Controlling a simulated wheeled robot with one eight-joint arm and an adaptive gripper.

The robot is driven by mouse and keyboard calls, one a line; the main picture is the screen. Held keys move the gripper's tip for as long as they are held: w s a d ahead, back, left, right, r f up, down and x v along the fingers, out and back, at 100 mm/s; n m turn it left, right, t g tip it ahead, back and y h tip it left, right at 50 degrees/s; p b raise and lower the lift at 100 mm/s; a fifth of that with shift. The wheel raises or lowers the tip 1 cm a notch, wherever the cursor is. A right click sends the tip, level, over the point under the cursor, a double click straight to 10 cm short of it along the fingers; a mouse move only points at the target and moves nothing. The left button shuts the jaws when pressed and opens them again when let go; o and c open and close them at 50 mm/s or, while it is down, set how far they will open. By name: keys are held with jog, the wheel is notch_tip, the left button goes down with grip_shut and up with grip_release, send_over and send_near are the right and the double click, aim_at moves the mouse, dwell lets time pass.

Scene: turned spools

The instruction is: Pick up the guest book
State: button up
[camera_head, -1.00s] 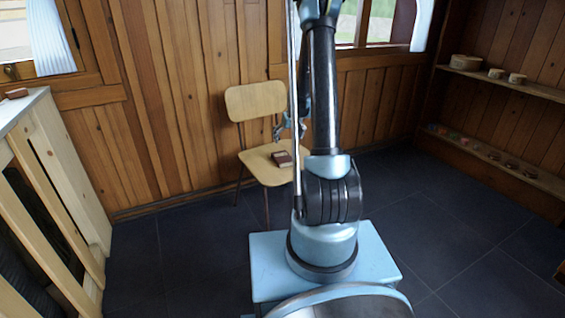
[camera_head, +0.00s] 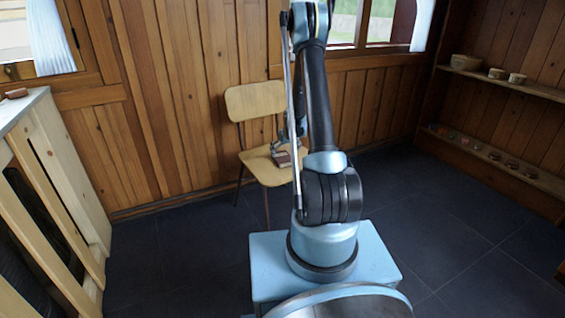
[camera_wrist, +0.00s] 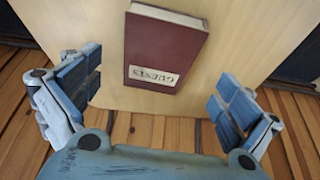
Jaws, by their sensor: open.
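The guest book (camera_wrist: 165,50) is a dark red book with a pale label reading "GUESTS". It lies on the seat of a wooden chair (camera_head: 256,101), and it also shows small in the head view (camera_head: 283,159), partly covered by my gripper. My gripper (camera_wrist: 160,95) is open in the wrist view, its two blue-padded fingers spread wide to the left and right of the book. The book sits between and a little beyond the fingers, apart from both. In the head view my gripper is low over the chair seat, partly behind my arm.
The chair stands by the wood-panelled wall. A pale counter (camera_head: 62,165) with a small brown object (camera_head: 17,93) on top is at the left. Shelves (camera_head: 500,162) with bowls and small items line the right wall. The dark floor (camera_head: 440,225) is open at the right.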

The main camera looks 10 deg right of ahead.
aim_at(283, 157)
jog(key=shift+x, duration=2.8)
jog(key=shift+d, duration=0.15)
jog(key=shift+c, duration=0.5)
jog(key=c, duration=1.2)
